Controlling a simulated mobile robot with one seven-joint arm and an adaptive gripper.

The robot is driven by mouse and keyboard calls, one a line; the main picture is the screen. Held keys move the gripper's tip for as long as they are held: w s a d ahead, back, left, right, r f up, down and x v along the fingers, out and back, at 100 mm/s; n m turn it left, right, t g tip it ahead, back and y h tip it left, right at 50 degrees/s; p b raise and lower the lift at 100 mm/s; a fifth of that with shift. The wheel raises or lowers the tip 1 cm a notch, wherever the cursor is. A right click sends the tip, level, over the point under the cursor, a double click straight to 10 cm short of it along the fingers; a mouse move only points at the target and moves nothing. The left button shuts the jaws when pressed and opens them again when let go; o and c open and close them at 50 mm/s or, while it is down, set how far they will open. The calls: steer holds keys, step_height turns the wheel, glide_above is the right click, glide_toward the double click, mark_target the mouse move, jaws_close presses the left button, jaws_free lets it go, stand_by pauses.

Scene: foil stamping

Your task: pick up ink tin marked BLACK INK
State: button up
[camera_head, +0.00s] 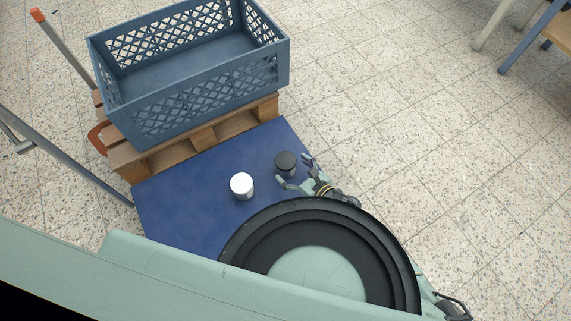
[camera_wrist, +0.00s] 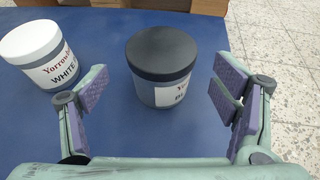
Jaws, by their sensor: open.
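The dark-lidded ink tin (camera_head: 286,162) stands upright on the blue surface (camera_head: 188,198). In the wrist view the tin (camera_wrist: 161,66) is ahead of my gripper, between the lines of its two fingers. Its label is partly turned to the right and shows only "Yo" and "BL". My gripper (camera_wrist: 160,98) is open and empty, with a finger on either side of the space before the tin. In the head view my gripper (camera_head: 294,172) is close beside the tin at its lower right.
A white-lidded tin (camera_head: 241,184) marked "WHITE" stands left of the dark tin, near my left finger in the wrist view (camera_wrist: 34,52). An empty blue crate (camera_head: 205,97) sits on a wooden pallet (camera_head: 203,137) behind.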

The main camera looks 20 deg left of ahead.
mark_target(285, 163)
steer(key=x, duration=0.4)
steer(key=shift+w+a+f, duration=0.2)
steer(key=shift+w+a, duration=0.05)
steer(key=shift+w, duration=0.05)
steer(key=shift+c, duration=0.6)
steer(key=c, duration=1.4)
